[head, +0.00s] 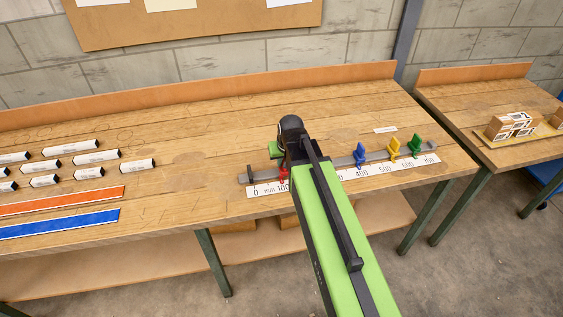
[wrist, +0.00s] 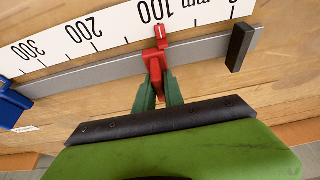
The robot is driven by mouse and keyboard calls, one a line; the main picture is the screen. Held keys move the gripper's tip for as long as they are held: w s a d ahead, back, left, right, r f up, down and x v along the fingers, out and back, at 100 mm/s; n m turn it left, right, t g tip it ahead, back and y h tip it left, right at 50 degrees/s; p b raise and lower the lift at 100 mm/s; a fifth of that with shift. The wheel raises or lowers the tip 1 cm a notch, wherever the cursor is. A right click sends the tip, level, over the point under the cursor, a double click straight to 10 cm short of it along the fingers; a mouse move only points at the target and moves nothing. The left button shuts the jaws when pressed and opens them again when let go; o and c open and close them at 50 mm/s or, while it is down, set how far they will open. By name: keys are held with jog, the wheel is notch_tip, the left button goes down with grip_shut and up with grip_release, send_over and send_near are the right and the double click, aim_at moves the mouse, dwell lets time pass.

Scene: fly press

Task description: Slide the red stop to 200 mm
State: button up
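The red stop (wrist: 155,66) sits on the grey rail (wrist: 100,73) in the wrist view, its pointer beside the 100 label of the white scale (wrist: 120,30). The scale reads upside down there, with 200 and 300 further left. My gripper (wrist: 159,88) has its green fingers shut on the lower part of the red stop, one on each side. In the head view the red stop (head: 284,174) shows partly beside my arm, near the rail's left end. My arm hides the middle of the scale.
A blue stop (head: 360,155), a yellow stop (head: 394,148) and a green stop (head: 414,145) stand further right on the rail. A black end block (wrist: 240,47) closes the rail's zero end.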

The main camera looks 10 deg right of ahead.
grip_shut()
jog(key=shift+s, duration=0.1)
dwell(0.9)
jog(key=shift+d, duration=0.15)
